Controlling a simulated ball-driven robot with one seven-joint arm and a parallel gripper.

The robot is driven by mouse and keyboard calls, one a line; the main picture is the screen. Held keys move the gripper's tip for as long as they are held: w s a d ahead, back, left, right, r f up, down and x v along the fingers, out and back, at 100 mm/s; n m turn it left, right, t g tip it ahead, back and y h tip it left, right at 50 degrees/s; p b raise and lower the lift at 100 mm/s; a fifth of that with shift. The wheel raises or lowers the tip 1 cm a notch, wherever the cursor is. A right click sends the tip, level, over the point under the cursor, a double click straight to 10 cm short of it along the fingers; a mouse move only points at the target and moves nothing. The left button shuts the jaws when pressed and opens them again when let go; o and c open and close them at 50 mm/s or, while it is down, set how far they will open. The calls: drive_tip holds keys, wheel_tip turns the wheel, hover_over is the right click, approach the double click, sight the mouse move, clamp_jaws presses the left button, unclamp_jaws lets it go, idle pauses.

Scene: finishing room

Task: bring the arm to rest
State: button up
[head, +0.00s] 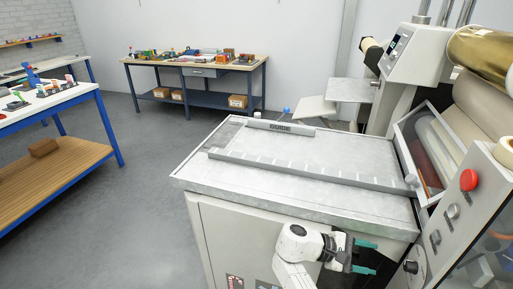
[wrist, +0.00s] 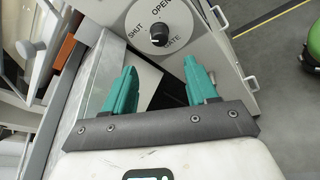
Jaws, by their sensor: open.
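My gripper (head: 366,257) is in front of the grey machine, at the lower right of the head view. Its two teal fingers are apart with nothing between them. In the wrist view my gripper (wrist: 158,90) also shows open and empty. Beyond the fingertips is a black knob (wrist: 158,34) on a round plate marked SHUT, OPEN and GATE. The fingers look apart from the knob. In the head view the same knob (head: 411,267) seems to sit just right of the gripper.
A red button (head: 468,180) is on the right panel. A blue-legged table (head: 50,106) stands left, a workbench (head: 190,62) at the back. Grey floor (head: 150,150) between is clear.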

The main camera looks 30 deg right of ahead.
drive_tip(key=s+a+f+m+t+y, duration=0.3)
drive_tip(key=s+a+f+t+y, duration=0.2)
drive_tip(key=s+a+f, duration=0.3)
drive_tip(key=s+a+r+t+y, duration=0.1)
drive_tip(key=s+a+t+y, duration=0.1)
drive_tip(key=a, duration=0.4)
drive_tip(key=s+a+m+t+y, duration=0.1)
drive_tip(key=s+a+t+y, duration=0.2)
drive_tip(key=a, duration=0.3)
drive_tip(key=shift+r+m+y, duration=0.3)
drive_tip(key=shift+r+y, duration=0.05)
drive_tip(key=shift+y, duration=0.55)
